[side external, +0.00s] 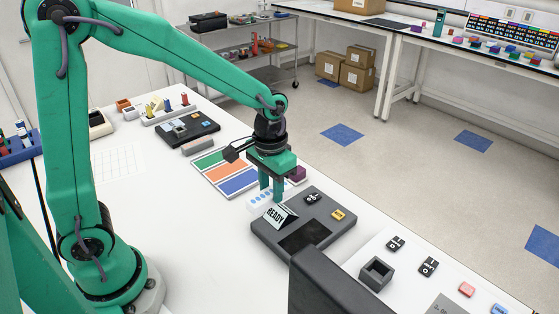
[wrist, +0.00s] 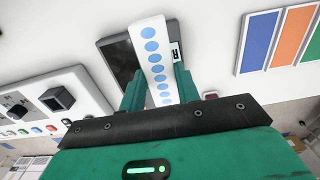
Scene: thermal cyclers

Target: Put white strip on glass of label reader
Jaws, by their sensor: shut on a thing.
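The white strip with a row of blue dots shows long in the wrist view (wrist: 151,48) and partly in the side view (side external: 260,201). My gripper (side external: 271,197) is shut on it; in the wrist view the strip lies between the two green fingers (wrist: 159,82). The label reader (side external: 338,211) is a dark grey box with a tilted READY display (side external: 280,215) and a dark glass panel (side external: 305,235). In the side view the strip is beside the reader's back left edge, behind the display. In the wrist view it covers part of the reader. I cannot tell its exact height.
A mat with green, orange and blue bands (side external: 225,173) lies left of the gripper. A purple block (side external: 297,174) is close behind it. A black panel (side external: 340,283) rises in front of the reader. A panel with switches and a grey square cup (side external: 376,273) is at right.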

